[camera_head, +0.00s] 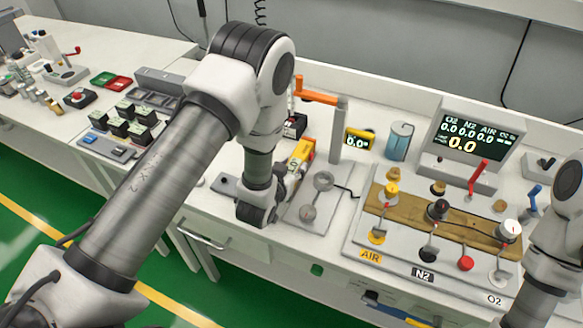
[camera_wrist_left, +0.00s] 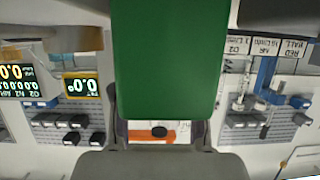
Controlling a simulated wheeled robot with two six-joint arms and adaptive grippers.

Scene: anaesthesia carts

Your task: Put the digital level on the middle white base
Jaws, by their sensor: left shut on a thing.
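A small yellow-edged block with a black 0.0° readout, which looks like the digital level (camera_head: 358,140), stands at the back of the bench, beside a grey post. The same readout (camera_wrist_left: 82,86) shows upside down in the left wrist view. My left gripper (camera_wrist_left: 158,130) is shut on a green-faced thing (camera_wrist_left: 165,60) that fills the middle of that view; I cannot tell what it is.
A yellow tool (camera_head: 301,153) lies close to my left wrist. An orange-handled post (camera_head: 341,130) and a blue cylinder (camera_head: 400,141) stand behind. The gas panel (camera_head: 382,258) with levers and a display (camera_head: 464,138) fills the right side. Small trays crowd the left bench.

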